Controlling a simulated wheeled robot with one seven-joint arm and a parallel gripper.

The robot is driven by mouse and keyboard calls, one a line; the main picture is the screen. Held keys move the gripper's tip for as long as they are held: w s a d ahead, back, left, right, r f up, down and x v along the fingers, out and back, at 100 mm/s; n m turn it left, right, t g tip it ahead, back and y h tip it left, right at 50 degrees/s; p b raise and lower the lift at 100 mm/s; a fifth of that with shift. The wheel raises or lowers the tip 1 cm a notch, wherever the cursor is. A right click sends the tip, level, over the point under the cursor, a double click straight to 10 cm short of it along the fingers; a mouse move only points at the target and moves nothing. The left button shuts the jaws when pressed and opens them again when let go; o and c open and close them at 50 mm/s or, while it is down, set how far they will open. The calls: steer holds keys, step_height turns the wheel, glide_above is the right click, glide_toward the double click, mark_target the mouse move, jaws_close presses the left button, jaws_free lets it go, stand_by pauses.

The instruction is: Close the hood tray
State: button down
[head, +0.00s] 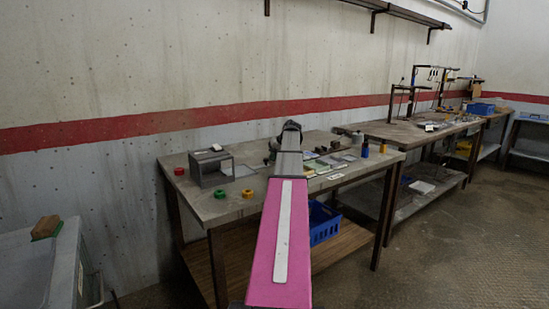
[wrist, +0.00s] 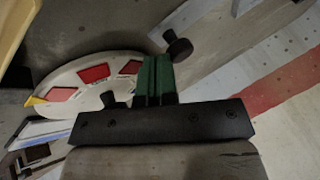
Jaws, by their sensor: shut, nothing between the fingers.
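A small grey box with a dark open front (head: 210,168) stands on the left part of the workbench. It may be the hood. A pale flat piece (head: 239,171) lies at its right side; I cannot tell whether this is its tray. My arm reaches over the bench to the right of the box, and the arm hides my gripper in the head view. In the wrist view my gripper (wrist: 156,68) shows green fingers together with nothing held. A pale round disc with red windows (wrist: 92,80) lies beyond and left of the fingers. No tray is clearly visible in the wrist view.
The workbench (head: 222,205) carries a red ring (head: 179,172), a green ring (head: 219,194), a yellow ring (head: 248,193) and several small items right of my arm. A blue crate (head: 324,222) sits on the lower shelf. The floor at right is clear.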

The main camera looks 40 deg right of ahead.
glide_toward(244, 169)
steer(key=x, duration=0.4)
steer(key=shift+s+a+f, duration=0.15)
steer(key=shift+f, duration=0.1)
steer(key=shift+a, duration=0.1)
